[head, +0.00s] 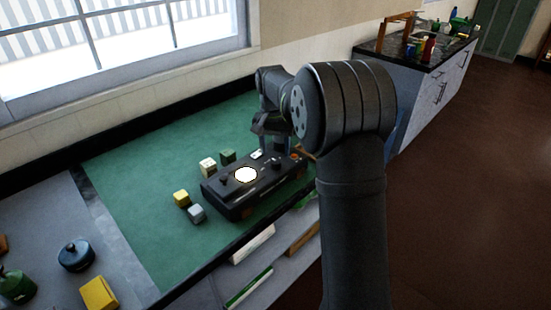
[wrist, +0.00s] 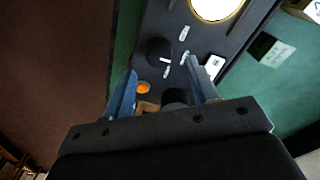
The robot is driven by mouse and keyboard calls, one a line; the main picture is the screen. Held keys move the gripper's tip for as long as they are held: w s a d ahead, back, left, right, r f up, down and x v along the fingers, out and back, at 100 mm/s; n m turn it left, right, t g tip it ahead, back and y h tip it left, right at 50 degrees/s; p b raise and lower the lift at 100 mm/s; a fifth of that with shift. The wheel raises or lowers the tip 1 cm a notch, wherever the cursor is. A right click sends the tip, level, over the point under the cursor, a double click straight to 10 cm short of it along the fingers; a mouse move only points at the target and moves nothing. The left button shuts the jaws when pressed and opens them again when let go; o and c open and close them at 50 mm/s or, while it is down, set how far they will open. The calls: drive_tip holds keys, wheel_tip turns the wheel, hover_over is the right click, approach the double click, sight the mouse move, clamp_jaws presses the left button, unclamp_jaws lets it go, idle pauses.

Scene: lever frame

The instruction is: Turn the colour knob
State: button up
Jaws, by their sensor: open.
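A black control box (head: 236,203) with a bright white round lamp (head: 246,174) lies on the green worktop. In the wrist view its panel carries a dark round knob (wrist: 160,50) with a white mark, and a second dark round knob (wrist: 174,96) closer to my gripper. I cannot tell which is the colour knob. My gripper (wrist: 164,84) is open over the box's right end. Its two blue-grey fingers stand either side of the second knob, whose lower part is hidden by the gripper body. I see no clear contact.
An orange button (wrist: 143,87) and a white switch (wrist: 214,66) lie close to the fingers. Behind the box are a cream block (head: 207,167) and a green block (head: 227,156); a yellow block (head: 181,198) and a grey block (head: 196,213) lie left.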

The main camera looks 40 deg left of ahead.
sight(276, 160)
drive_tip(key=shift+d+f, duration=0.1)
drive_tip(key=shift+f, duration=2.05)
drive_tip(key=shift+c, duration=0.4)
drive_tip(key=c, duration=0.9)
drive_tip(key=shift+n, duration=0.3)
drive_tip(key=n, duration=0.4)
drive_tip(key=shift+n, duration=2.5)
